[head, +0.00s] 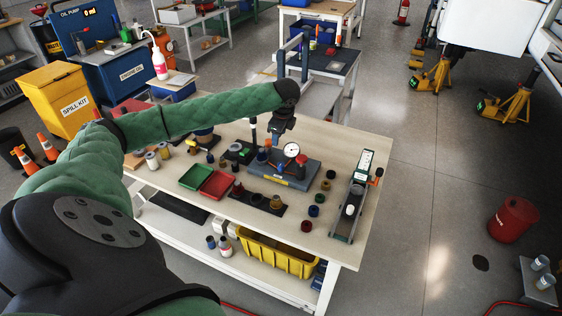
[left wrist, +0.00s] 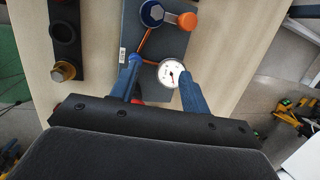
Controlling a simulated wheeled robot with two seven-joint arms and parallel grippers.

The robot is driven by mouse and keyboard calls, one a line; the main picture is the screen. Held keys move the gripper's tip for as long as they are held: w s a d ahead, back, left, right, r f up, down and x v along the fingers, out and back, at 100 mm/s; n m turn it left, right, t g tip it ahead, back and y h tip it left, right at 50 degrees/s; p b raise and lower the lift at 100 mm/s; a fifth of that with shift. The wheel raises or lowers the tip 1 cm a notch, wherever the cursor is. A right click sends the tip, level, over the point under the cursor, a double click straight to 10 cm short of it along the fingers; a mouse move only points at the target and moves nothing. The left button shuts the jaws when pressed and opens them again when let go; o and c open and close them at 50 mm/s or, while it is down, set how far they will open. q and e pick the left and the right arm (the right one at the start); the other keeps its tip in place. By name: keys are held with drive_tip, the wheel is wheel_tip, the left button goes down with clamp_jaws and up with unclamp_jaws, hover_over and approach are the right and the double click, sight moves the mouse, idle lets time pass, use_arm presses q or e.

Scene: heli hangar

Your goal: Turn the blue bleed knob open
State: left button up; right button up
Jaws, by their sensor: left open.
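In the left wrist view, a blue round fitting with a grey hex centre (left wrist: 152,13) sits beside an orange cap (left wrist: 187,20); I cannot tell which blue part is the bleed knob. My left gripper (head: 275,140) is above the block, open. Its blue fingers (left wrist: 161,68) straddle the gauge (left wrist: 172,73) in the picture; contact is unclear. The right gripper is out of view.
Green (head: 195,177) and red (head: 217,184) trays lie left of the block. A dark strip with round parts (head: 257,200) lies in front, and several small caps stand to the right. A metal-framed fixture (head: 345,222) stands at the bench's right. A yellow bin (head: 275,255) is below.

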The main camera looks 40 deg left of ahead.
sight(281, 164)
use_arm(q)
drive_tip(key=f+m, duration=0.1)
drive_tip(key=f+m+g+h, duration=0.1)
drive_tip(key=m, duration=0.1)
drive_tip(key=s+f+m+h, duration=0.1)
drive_tip(key=shift+d+g, duration=0.3)
drive_tip(key=shift+d, duration=0.05)
drive_tip(key=shift+s+d+m+h, duration=0.15)
drive_tip(key=shift+d+m+h, duration=0.2)
drive_tip(key=shift+m, duration=0.55)
drive_tip(key=shift+d+m, duration=0.2)
drive_tip(key=shift+m, duration=1.4)
drive_tip(key=shift+f+p, duration=1.05)
drive_tip(key=shift+f, duration=2.85)
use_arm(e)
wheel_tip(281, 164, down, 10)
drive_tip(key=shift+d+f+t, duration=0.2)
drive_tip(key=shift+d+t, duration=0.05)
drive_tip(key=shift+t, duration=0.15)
use_arm(q)
drive_tip(key=shift+c, duration=0.5)
